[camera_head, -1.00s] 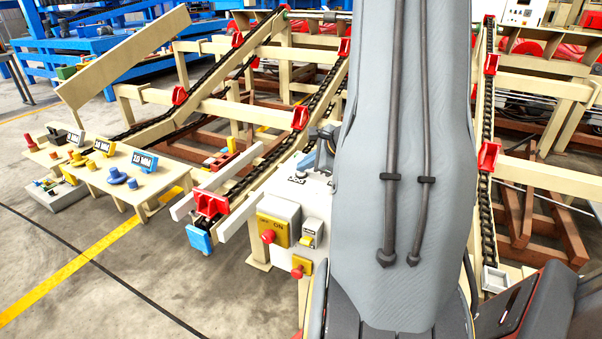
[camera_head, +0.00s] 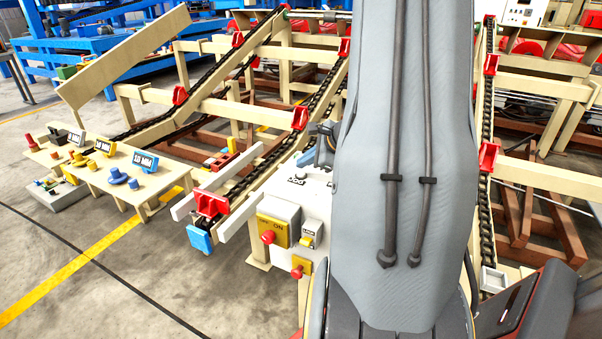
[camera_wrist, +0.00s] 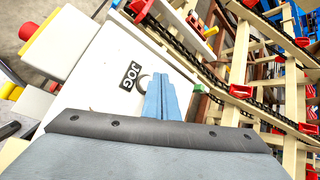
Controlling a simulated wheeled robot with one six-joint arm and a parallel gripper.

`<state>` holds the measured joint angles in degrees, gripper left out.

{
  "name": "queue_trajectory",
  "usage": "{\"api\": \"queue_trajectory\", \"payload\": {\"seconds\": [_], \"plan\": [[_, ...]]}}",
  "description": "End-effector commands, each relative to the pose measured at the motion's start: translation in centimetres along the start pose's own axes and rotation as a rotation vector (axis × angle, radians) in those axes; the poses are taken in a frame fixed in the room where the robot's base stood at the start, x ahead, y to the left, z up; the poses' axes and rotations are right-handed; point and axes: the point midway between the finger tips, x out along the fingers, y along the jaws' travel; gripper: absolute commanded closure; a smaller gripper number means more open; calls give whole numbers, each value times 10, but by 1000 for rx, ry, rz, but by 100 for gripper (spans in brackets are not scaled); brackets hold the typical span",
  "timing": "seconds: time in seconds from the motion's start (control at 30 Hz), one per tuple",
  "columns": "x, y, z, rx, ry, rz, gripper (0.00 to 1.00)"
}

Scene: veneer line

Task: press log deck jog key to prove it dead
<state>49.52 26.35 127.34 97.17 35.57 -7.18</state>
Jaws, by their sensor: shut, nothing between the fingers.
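The log deck's white panel (camera_head: 316,190) stands left of my arm in the head view, with a small dark label on it. In the wrist view the panel (camera_wrist: 92,72) fills the middle, and its JOG label (camera_wrist: 131,76) is readable. My gripper (camera_wrist: 163,80) is shut and empty, its blue-grey fingers over the panel just beside the label. A grey curved edge (camera_wrist: 144,82) shows between label and fingers; it may be part of the jog key. The key itself is mostly hidden by the fingers, and I cannot tell whether they touch it. In the head view my arm hides the fingertips.
A yellow ON box (camera_head: 278,222) with a red button, a small lock box (camera_head: 309,233) and a red button on a yellow base (camera_head: 301,268) are at the panel's near side. Chain conveyors run behind.

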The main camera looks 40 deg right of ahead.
Motion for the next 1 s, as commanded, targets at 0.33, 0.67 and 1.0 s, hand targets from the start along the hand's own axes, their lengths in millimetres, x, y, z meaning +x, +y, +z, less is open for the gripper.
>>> {"api": "queue_trajectory", "payload": {"seconds": [0.33,0.67,1.0], "plan": [[-18,-13,12,-1,0,-1,100],[-35,-26,26,-1,0,-1,100],[-35,-25,25,0,0,0,100]]}}
